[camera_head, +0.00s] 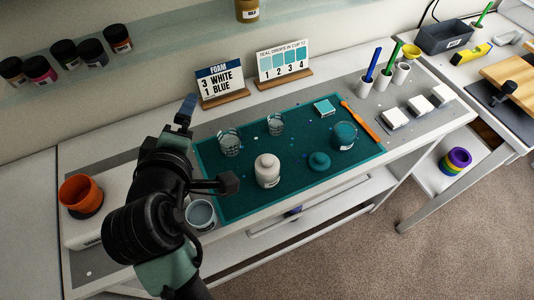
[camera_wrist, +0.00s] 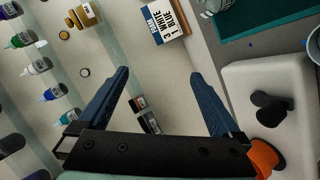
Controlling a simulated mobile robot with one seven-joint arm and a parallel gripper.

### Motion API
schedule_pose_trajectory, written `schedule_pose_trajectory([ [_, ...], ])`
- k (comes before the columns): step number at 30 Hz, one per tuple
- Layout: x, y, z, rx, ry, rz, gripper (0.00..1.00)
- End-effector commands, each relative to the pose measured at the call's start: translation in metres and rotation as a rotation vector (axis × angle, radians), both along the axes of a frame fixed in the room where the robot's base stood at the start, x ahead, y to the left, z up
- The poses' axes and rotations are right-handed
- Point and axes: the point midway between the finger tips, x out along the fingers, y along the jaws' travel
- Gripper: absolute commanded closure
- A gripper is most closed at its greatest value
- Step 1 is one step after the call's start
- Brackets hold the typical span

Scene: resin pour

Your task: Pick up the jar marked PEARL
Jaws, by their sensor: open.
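I cannot read PEARL on any jar. Several dark-lidded jars stand on the glass shelf at upper left in the head view, among them a pink one (camera_head: 40,70) and an orange-brown one (camera_head: 119,39). A white jar (camera_head: 267,171) with a small unreadable label stands on the teal mat. My gripper (camera_wrist: 160,76) is open in the wrist view, with nothing held between its blue fingers. Small dark jars (camera_wrist: 147,118) show beyond it, between the fingers. In the head view my gripper (camera_head: 186,111) is raised near the mat's left end, apart from the shelf jars.
A foam sign (camera_head: 219,82) and a teal drops card (camera_head: 284,64) stand at the back. Clear cups (camera_head: 229,142), a teal cup (camera_head: 344,135) and an orange stick (camera_head: 360,122) are on the mat (camera_head: 232,205). An orange cup (camera_head: 80,192) stands at left.

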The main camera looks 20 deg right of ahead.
Motion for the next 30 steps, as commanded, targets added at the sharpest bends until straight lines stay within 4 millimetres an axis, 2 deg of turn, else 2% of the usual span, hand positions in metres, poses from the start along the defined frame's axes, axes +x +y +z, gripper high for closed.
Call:
schedule_pose_trajectory([
  [1,-0.014,-0.001,-0.028,-0.17,0.112,0.036,0.0],
  [3,-0.033,-0.007,-0.059,-0.424,0.264,0.092,0.0],
  [6,-0.062,-0.016,-0.091,-0.763,0.471,0.185,0.0],
  [9,-0.087,-0.025,-0.112,-1.051,0.652,0.274,0.0],
  [13,-0.11,-0.033,-0.124,-1.316,0.824,0.359,0.0],
  [17,-0.121,-0.038,-0.128,-1.452,0.914,0.405,0.0],
  [20,-0.119,-0.045,-0.131,-1.487,0.942,0.412,0.0],
  [30,-0.083,-0.086,-0.154,-1.487,0.94,0.412,0.0],
])
